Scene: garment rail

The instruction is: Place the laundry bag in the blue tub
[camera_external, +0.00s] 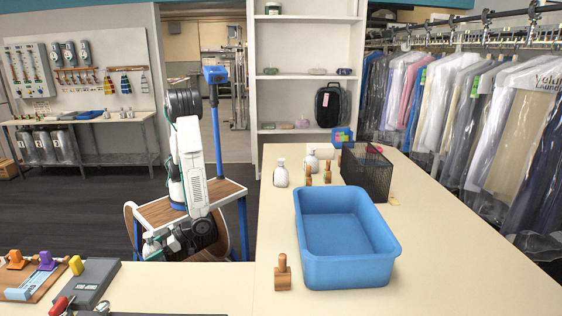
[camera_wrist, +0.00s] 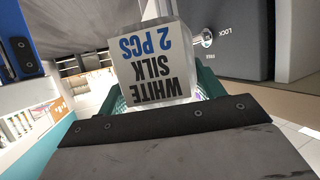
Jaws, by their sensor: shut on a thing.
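The blue tub (camera_external: 350,273) stands on the cream counter in the external view, upright, and its visible inside is empty. My gripper (camera_wrist: 158,90) shows its green fingers on either side of a pale, box-shaped laundry bag (camera_wrist: 152,52) in the wrist view. The bag's label reads "WHITE SILK 2 PCS", and the gripper is shut on it. In the external view my arm is folded low by the wooden cart, left of the counter and well away from the tub. The bag cannot be clearly made out there.
A black mesh basket (camera_external: 366,172) stands behind the tub. White bottles (camera_external: 281,174) and small wooden-handled tools are left of it. A wooden stamp (camera_external: 282,272) stands near the tub's front left. Bagged garments (camera_external: 430,100) hang at right. The counter right of the tub is clear.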

